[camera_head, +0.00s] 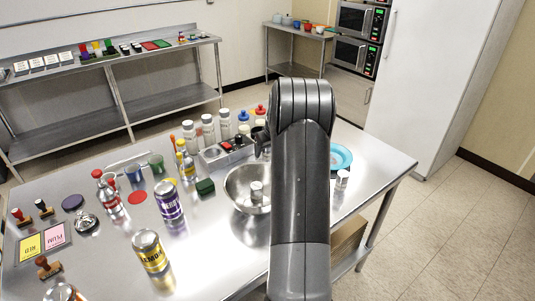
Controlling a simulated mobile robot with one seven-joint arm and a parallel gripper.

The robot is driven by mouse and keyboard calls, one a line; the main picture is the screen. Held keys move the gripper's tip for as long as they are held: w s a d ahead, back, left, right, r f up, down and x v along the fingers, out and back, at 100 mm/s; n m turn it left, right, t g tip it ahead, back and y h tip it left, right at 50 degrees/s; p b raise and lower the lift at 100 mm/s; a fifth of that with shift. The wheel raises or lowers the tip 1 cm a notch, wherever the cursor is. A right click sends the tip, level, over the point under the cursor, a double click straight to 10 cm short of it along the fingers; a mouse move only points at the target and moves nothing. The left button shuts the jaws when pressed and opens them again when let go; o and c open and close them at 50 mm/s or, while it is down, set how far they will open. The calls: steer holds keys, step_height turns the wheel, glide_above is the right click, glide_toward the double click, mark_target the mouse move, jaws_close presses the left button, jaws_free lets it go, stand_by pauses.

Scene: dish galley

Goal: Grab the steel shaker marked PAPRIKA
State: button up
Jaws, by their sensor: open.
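Several steel shakers with pale labels are in view, and their lettering is too small to read, so I cannot tell which is PAPRIKA. One shaker (342,179) stands alone at the right of the steel table. Another small shaker (257,190) is in the steel bowl (236,186). Taller shaker-like containers (208,128) stand in a row behind the bowl. My arm rises through the middle and hides part of the bowl and table. A dark part of my gripper (262,144) shows left of the arm, above the bowl's far side; the rest is hidden.
Labelled cans (168,200), a yellow can (150,251), a red-topped bottle (107,193), a bell (86,221) and stamps crowd the table's left. A grey caddy (226,153) sits behind the bowl. A blue plate (341,157) lies right of my arm. The right corner is mostly clear.

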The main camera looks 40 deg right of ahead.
steer(key=shift+x, duration=0.8)
steer(key=shift+r, duration=0.1)
steer(key=c, duration=1.1)
